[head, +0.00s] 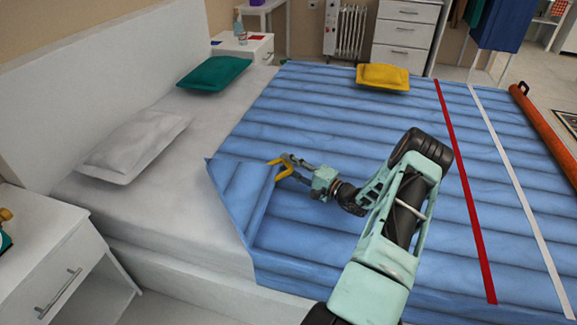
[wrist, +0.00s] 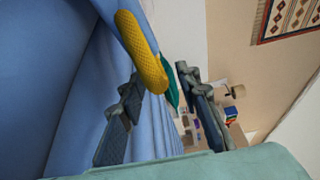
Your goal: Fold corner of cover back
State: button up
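The blue ribbed cover (head: 330,120) lies over most of the bed. At its near left corner, a flap (head: 243,195) is folded over onto the cover. My gripper (head: 277,172) is at the upper right tip of this flap. I cannot tell whether the fingers touch the flap tip.
The white mattress (head: 190,215) is bare left of the cover. A grey pillow (head: 135,145), a green pillow (head: 213,74) and a yellow pillow (head: 383,77) lie on the bed. A white nightstand (head: 60,265) stands at the near left. Red (head: 465,190) and white (head: 520,185) stripes cross the cover.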

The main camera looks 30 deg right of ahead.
grip_shut()
jog(key=shift+r, duration=0.1)
dwell(0.4)
